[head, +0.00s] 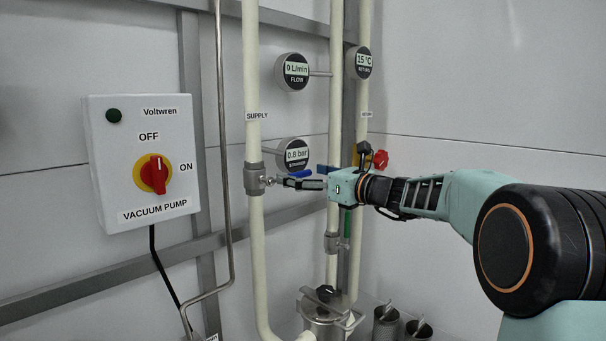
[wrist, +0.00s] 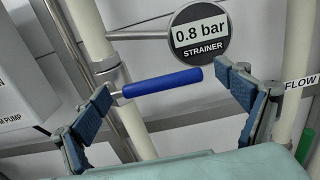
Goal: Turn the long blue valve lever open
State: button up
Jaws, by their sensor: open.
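The long blue valve lever (head: 298,174) sticks out sideways from the valve (head: 254,178) on the pale SUPPLY pipe (head: 252,92). It lies across the pipe, roughly level. My gripper (head: 305,184) is beside the lever, to the right of the valve, and partly covers it in the head view. In the wrist view the blue lever (wrist: 163,82) spans most of the gap between my spread fingers (wrist: 165,70), its free end close to the right fingertip. The fingers are open and hold nothing. I cannot tell whether a finger touches the lever.
The strainer gauge (head: 295,154) reads 0.8 bar just above the lever; the flow gauge (head: 293,71) reads 0 L/min. A red handle (head: 380,159) and a green lever (head: 347,226) are near my wrist. The vacuum pump box (head: 143,160) hangs left. More pipes stand behind.

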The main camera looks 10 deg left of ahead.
jog(key=shift+s+r, duration=0.1)
jog(key=c, duration=1.7)
